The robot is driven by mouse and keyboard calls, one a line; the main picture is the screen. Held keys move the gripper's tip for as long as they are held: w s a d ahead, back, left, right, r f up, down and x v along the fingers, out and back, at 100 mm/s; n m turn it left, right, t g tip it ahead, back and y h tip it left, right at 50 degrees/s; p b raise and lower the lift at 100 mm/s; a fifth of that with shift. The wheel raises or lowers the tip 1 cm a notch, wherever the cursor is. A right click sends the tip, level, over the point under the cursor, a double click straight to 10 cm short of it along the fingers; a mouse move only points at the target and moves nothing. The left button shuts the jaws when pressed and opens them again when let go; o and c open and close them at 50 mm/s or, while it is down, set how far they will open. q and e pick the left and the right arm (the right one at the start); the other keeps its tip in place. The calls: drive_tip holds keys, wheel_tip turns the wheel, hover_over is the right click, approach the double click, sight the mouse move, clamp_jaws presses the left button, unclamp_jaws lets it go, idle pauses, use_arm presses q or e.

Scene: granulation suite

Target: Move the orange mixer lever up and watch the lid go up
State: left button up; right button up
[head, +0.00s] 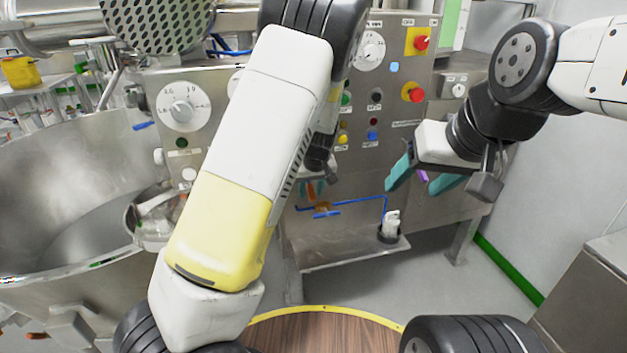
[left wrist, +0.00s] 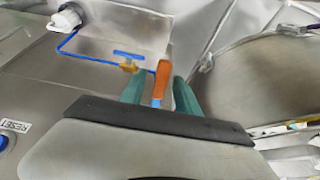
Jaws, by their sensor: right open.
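The orange lever (left wrist: 162,80), with a blue lower part, shows in the left wrist view between the two teal fingers of my left gripper (left wrist: 158,92). The fingers are apart, with a gap visible on each side of the lever. In the head view my left arm hides most of this gripper, and only a small orange bit of the lever (head: 311,190) shows below it. My right gripper (head: 420,181) is open and empty in front of the panel's right side. A perforated metal plate (head: 157,22) is above the large steel bowl (head: 60,165); I cannot tell whether it is the lid.
The steel control panel (head: 405,140) carries dials, coloured buttons and red emergency stops (head: 421,42). A blue pipe with a blue valve handle (head: 327,214) runs below it, near a white fitting (head: 391,222). A round wooden top (head: 320,332) is at the front. Grey floor is free at lower right.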

use_arm(q)
drive_tip(key=shift+f, duration=0.1)
clamp_jaws()
idle(1.4)
